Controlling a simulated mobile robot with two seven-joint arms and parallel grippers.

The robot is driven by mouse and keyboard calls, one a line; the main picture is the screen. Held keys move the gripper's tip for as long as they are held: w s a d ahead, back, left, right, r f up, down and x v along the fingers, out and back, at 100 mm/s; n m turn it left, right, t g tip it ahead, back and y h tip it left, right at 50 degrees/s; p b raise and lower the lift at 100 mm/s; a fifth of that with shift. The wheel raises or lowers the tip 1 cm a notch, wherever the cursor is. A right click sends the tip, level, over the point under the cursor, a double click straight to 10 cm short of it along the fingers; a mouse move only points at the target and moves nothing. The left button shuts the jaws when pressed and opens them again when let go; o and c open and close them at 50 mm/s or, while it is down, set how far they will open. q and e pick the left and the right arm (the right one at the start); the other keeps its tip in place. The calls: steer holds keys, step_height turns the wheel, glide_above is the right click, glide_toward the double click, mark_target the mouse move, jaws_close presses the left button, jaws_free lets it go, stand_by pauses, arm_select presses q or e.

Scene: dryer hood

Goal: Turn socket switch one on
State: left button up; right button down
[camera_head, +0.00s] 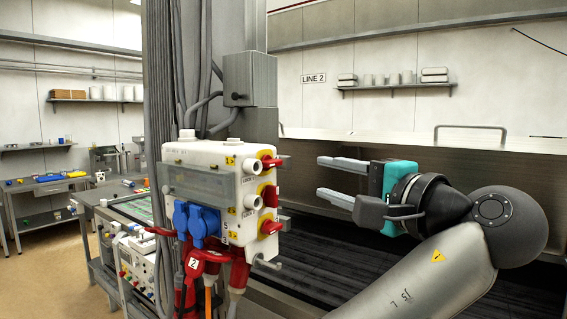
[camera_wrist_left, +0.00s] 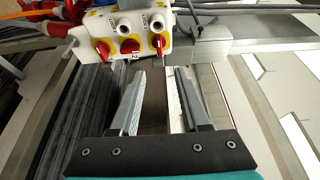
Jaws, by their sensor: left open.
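A white socket box (camera_head: 215,165) is mounted on the grey column. Its right side carries three red rotary switches, upper (camera_head: 271,162), middle (camera_head: 269,196) and lower (camera_head: 270,228). In the left wrist view they form a row, left (camera_wrist_left: 102,49), middle (camera_wrist_left: 130,45) and right (camera_wrist_left: 158,43). I cannot read which is switch one. My left gripper (camera_head: 320,177) is open and empty, to the right of the box and apart from it, fingers pointing at the switch side. In the wrist view its fingertips (camera_wrist_left: 162,74) are just short of the right switch. My right gripper is out of view.
Blue sockets (camera_head: 197,221) and red plugs with cables (camera_head: 205,262) hang at the box's front and underside. A grey junction box (camera_head: 250,79) sits above on the column. A bench with equipment (camera_head: 130,215) stands left. The space between gripper and box is clear.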

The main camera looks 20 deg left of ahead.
mark_target(276, 164)
arm_select(q)
steer(key=p+x, duration=0.4)
steer(key=x, duration=0.9)
steer(key=shift+w+a, duration=0.25)
steer(key=shift+w, duration=0.05)
steer(key=shift+w+a, duration=0.3)
steer(key=shift+f, duration=0.1)
jaws_close()
